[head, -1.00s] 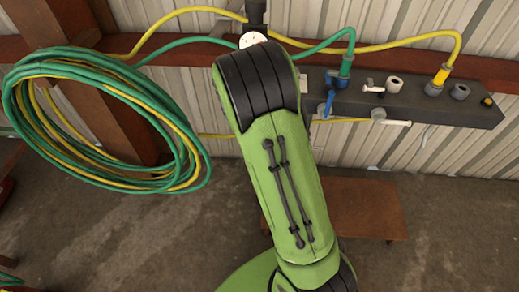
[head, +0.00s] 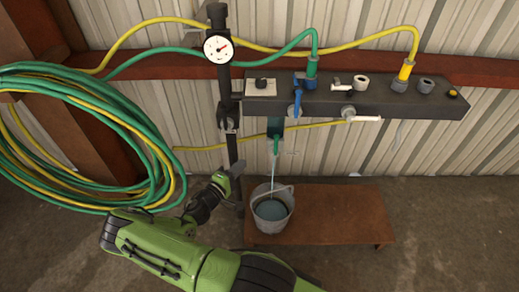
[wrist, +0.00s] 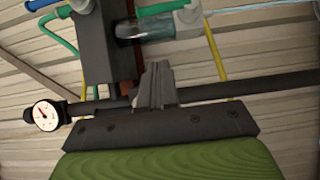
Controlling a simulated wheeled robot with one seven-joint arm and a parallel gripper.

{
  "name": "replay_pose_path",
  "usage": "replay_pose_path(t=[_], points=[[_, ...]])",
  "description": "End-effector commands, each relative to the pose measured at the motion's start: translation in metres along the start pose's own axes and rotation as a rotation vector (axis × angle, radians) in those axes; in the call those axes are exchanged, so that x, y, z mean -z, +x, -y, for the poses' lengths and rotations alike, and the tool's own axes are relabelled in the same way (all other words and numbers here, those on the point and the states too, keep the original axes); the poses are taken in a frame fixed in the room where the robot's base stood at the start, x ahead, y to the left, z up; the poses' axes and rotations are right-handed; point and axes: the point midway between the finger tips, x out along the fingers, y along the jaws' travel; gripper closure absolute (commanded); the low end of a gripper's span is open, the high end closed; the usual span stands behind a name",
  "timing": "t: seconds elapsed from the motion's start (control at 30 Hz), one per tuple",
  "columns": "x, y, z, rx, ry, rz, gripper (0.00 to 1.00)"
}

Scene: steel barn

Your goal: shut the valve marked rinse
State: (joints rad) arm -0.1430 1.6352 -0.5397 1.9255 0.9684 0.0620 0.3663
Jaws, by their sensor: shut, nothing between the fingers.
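A dark grey manifold (head: 390,106) is fixed along the wall rail in the head view. A blue lever (head: 297,103) hangs down from it, a white lever (head: 364,119) points right, and a smaller white lever (head: 337,85) sits on top. No rinse marking is readable. Water runs from a green-ended spout (head: 276,144) below the manifold into a grey bucket (head: 272,208). My gripper (head: 237,169) is shut and empty, left of the spout and below the manifold, apart from the levers. Its closed fingers show in the wrist view (wrist: 156,86).
A coil of green and yellow hose (head: 85,130) hangs at the left. A black upright pipe with a gauge (head: 218,48) stands close to my gripper. A low brown bench (head: 345,215) bears the bucket. Space before the manifold's right half is clear.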

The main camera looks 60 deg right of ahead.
Motion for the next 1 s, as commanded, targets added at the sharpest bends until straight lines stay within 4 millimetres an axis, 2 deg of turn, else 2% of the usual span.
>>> replay_pose_path(t=[0.17, 0.27, 0.63, 0.7, 0.83, 1.0], points=[[-0.001, 0.004, 0.000, 0.001, 0.001, 0.003, 1.00], [-0.001, 0.018, 0.001, 0.000, 0.002, 0.006, 1.00], [-0.002, 0.099, 0.002, 0.001, 0.003, 0.006, 1.00], [-0.010, 0.109, 0.002, 0.001, -0.002, 0.007, 1.00], [-0.023, 0.122, 0.001, 0.002, -0.001, 0.006, 1.00], [-0.029, 0.128, 0.000, 0.002, 0.000, 0.003, 1.00]])
